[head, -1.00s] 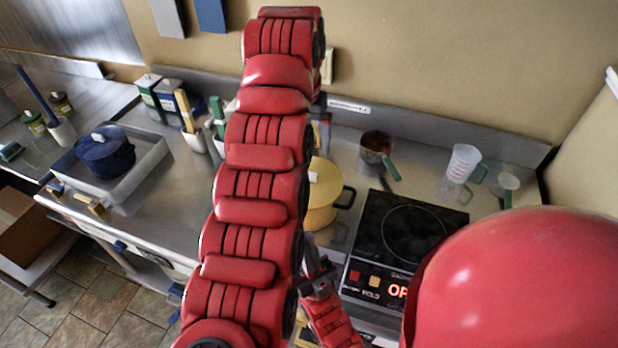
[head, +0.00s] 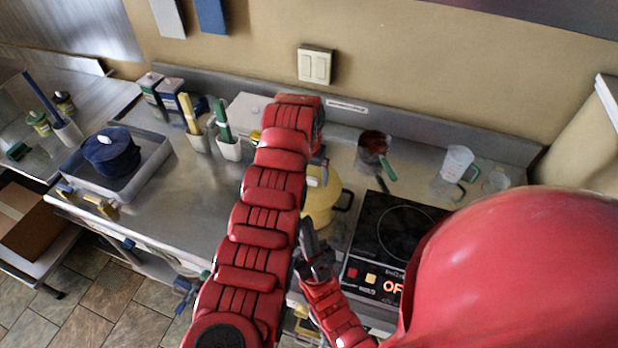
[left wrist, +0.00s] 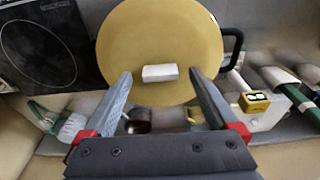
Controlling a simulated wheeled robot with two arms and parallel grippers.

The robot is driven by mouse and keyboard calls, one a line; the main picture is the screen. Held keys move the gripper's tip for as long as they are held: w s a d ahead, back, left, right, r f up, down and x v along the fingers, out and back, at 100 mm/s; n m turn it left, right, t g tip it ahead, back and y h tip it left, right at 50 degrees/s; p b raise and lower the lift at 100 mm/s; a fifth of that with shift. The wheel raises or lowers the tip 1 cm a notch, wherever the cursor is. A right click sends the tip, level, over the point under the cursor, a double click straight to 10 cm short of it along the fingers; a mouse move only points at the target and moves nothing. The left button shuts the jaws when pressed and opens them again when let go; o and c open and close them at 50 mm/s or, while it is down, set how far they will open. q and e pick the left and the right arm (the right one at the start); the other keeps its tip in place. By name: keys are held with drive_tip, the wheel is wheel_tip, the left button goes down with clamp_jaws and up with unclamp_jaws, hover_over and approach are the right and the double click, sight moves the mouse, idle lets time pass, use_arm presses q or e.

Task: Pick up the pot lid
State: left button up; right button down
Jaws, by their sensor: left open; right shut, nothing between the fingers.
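The yellow pot (head: 323,208) stands left of the hotplate, partly hidden behind my left arm. Its round yellow pot lid (left wrist: 160,32) with a white block handle (left wrist: 159,73) fills the upper middle of the left wrist view. My left gripper (left wrist: 160,80) is open, its fingers pointing at the lid with the handle in line between the tips. I cannot tell whether the fingers are level with the handle or short of it. In the head view the left fingers are hidden by the arm. My right gripper (head: 308,232) is shut and empty in front of the pot.
The black hotplate (head: 395,240) is right of the pot. Utensil holders (head: 229,149), a dark jug (head: 371,150) and a clear measuring cup (head: 457,164) stand at the back. Bare counter lies left of my arm.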

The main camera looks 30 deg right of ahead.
use_arm(q)
drive_tip(key=shift+w+d+f, duration=0.1)
drive_tip(key=shift+f, duration=0.3)
clamp_jaws()
drive_tip(key=shift+r, duration=0.2)
